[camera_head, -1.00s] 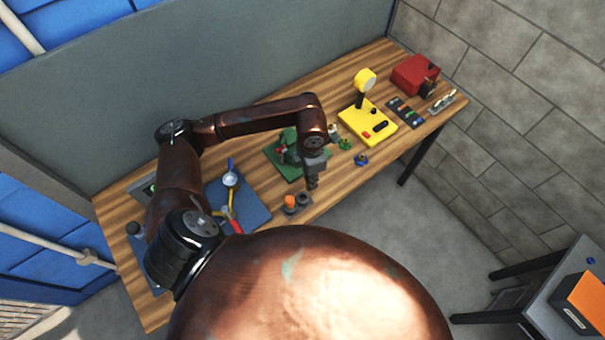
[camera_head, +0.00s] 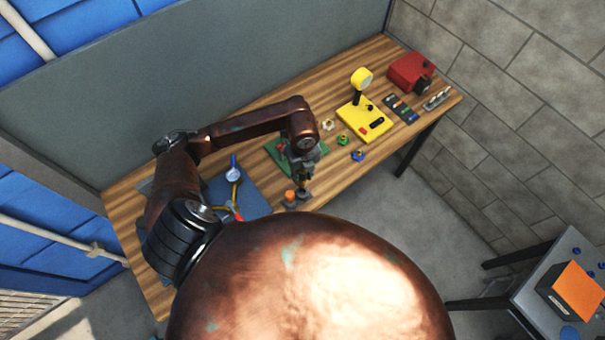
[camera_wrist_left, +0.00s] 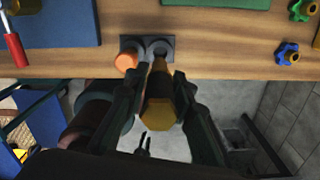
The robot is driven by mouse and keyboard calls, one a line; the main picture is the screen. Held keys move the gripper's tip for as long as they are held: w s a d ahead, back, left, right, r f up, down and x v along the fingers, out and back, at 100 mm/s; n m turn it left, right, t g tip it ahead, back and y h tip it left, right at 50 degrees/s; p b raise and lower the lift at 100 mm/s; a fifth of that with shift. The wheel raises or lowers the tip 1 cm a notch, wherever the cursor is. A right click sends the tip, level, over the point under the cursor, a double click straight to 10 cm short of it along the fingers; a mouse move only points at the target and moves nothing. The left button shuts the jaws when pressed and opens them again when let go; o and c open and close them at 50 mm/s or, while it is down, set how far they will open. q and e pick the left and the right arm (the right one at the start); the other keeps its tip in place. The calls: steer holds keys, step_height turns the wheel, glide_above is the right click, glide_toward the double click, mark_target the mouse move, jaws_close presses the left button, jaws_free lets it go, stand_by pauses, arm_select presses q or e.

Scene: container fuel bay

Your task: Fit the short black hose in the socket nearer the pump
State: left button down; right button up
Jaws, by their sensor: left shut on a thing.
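My left gripper (camera_head: 303,181) is shut on a brass-coloured hexagonal fitting (camera_wrist_left: 158,108), which shows between the fingers in the wrist view. The fitting's far end points at a dark round socket (camera_wrist_left: 159,47) at the table's front edge. I cannot tell whether it is in the socket or just above it. An orange round piece (camera_head: 290,195) sits beside that socket, to its left, on the same dark plate (camera_wrist_left: 128,41). I cannot say for sure which object is the pump. My right gripper is out of view.
A green board (camera_head: 279,147) lies behind my left gripper. A blue mat (camera_head: 250,203) with a gauge (camera_head: 233,174) is left of it. Green (camera_head: 342,139) and blue (camera_head: 358,155) knobs, a yellow device (camera_head: 364,119) and a red box (camera_head: 409,70) stand to the right.

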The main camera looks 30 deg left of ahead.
mark_target(302, 185)
arm_select(q)
steer(key=shift+f+b, duration=1.5)
steer(key=shift+f, duration=1)
steer(key=shift+f+b, duration=0.2)
steer(key=shift+b, duration=0.2)
steer(key=shift+f+b, duration=0.55)
steer(key=shift+f, duration=0.2)
steer(key=shift+f, duration=0.25)
steer(key=shift+f+b, duration=0.75)
steer(key=shift+b, duration=0.05)
